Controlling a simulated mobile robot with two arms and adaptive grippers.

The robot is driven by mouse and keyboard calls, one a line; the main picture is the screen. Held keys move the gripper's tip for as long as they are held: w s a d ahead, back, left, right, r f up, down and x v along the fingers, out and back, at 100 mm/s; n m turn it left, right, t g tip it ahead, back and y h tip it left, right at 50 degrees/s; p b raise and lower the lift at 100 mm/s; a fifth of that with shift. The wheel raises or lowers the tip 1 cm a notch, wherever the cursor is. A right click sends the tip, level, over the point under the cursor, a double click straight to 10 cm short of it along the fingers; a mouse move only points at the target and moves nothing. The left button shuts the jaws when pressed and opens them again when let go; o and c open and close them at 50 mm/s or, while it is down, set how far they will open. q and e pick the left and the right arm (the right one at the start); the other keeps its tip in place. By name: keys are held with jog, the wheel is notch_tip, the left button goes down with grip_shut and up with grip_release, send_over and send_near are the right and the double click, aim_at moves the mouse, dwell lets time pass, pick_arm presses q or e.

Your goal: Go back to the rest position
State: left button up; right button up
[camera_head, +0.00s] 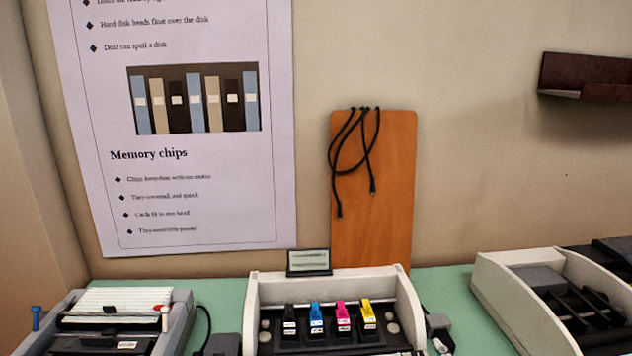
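Neither of my grippers shows in the head view, and no part of my arms is in sight. The task names no object. In front of me is a green table (226,292) against a wall, with an opened printer (256,300) in the middle. The printer holds a row of cartridges: black (290,322), cyan (316,320), magenta (342,318) and yellow (367,314). A small display sign (309,262) stands behind it.
A device with white ribbing (115,301) stands at the left, and an open white case (510,290) at the right. A wooden board (372,215) with black cables (352,165) leans at the wall beside a poster (190,190). A dark shelf (590,77) is upper right.

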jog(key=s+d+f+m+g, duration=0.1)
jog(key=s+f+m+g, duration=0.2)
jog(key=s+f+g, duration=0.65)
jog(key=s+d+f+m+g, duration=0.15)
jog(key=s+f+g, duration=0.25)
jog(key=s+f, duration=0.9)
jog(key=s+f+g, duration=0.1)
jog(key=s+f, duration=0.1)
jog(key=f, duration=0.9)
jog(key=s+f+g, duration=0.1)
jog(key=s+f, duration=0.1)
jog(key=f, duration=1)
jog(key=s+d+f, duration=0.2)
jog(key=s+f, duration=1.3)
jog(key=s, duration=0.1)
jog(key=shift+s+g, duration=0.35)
